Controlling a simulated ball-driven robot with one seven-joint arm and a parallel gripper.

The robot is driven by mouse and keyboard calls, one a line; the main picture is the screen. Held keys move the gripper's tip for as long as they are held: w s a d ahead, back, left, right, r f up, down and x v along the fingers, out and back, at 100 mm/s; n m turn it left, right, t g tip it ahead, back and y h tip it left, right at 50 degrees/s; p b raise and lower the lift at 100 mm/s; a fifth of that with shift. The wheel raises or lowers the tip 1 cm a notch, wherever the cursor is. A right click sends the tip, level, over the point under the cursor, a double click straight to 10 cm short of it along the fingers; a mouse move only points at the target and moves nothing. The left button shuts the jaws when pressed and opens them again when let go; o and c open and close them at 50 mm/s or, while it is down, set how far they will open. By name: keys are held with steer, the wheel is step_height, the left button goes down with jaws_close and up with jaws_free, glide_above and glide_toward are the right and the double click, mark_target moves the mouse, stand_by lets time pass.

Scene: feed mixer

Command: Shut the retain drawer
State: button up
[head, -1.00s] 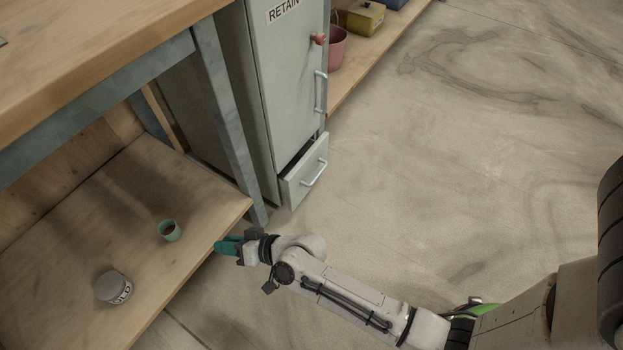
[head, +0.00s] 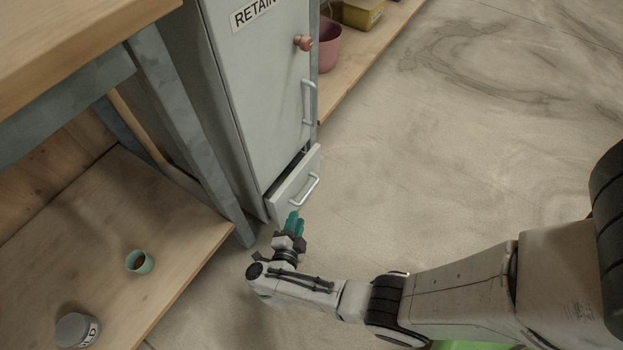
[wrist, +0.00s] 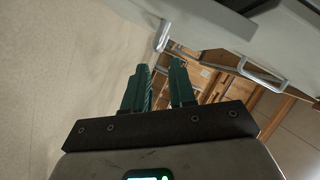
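The retain drawer (head: 296,187) is the low grey drawer at the foot of the grey cabinet labelled RETAIN (head: 262,100). It stands partly pulled out, with a dark gap above its front and a pale bar handle (head: 304,190) on it. My gripper (head: 294,220) has teal fingers and is just in front of the drawer's lower edge, pointing towards it; contact cannot be told. In the wrist view the fingers (wrist: 158,88) are apart with nothing between them. Grey panels and bar handles show beyond them; which handle is the drawer's is unclear.
A wooden bench with a grey leg (head: 190,130) stands left of the cabinet. Its lower shelf (head: 180,240) holds a green cup (head: 139,261) and a labelled jar (head: 76,331). A pink bucket (head: 328,45) stands on a shelf beyond. The floor to the right is clear.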

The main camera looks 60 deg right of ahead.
mark_target(307, 193)
steer(key=b+x, duration=0.1)
steer(key=x, duration=0.3)
steer(key=b+x, duration=0.1)
steer(key=x, duration=0.2)
steer(key=s+b+x, duration=0.1)
steer(key=x, duration=0.3)
steer(key=shift+w+d+b, duration=0.15)
steer(key=shift+d+b, duration=0.25)
steer(key=shift+d, duration=0.05)
steer(key=shift+c, duration=0.4)
jaws_close()
